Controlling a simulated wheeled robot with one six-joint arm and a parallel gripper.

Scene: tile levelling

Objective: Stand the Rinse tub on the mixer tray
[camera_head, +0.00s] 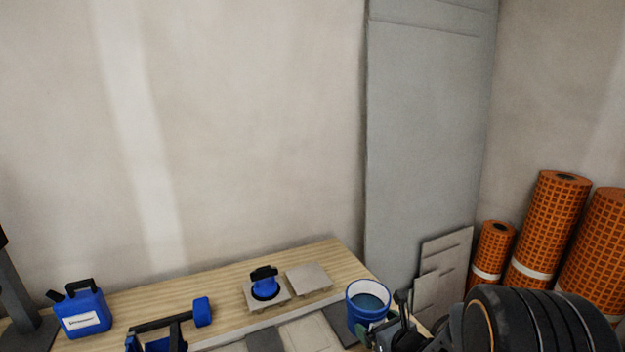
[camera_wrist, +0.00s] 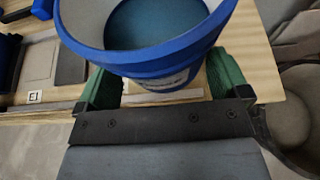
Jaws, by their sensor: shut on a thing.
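The Rinse tub is a round blue tub (camera_head: 354,315) with a pale inside and blue-grey water, at the lower right of the bench in the head view. In the wrist view the tub (camera_wrist: 150,65) fills the top middle, with part of a label on its front. My gripper (camera_wrist: 165,82) has its green fingers on either side of the tub and is shut on it. It also shows in the head view (camera_head: 384,326), just right of the tub. The tub looks upright. I cannot tell whether its base touches anything. I cannot identify the mixer tray for certain.
On the wooden bench (camera_head: 225,272) stand a blue jug (camera_head: 82,311), a blue suction cup (camera_head: 265,287) on a tile, a second tile (camera_head: 308,278) and a blue-handled tool (camera_head: 165,326). Orange rolls (camera_head: 541,230) stand at the right. A marker E1 (camera_wrist: 34,96) shows on the bench edge.

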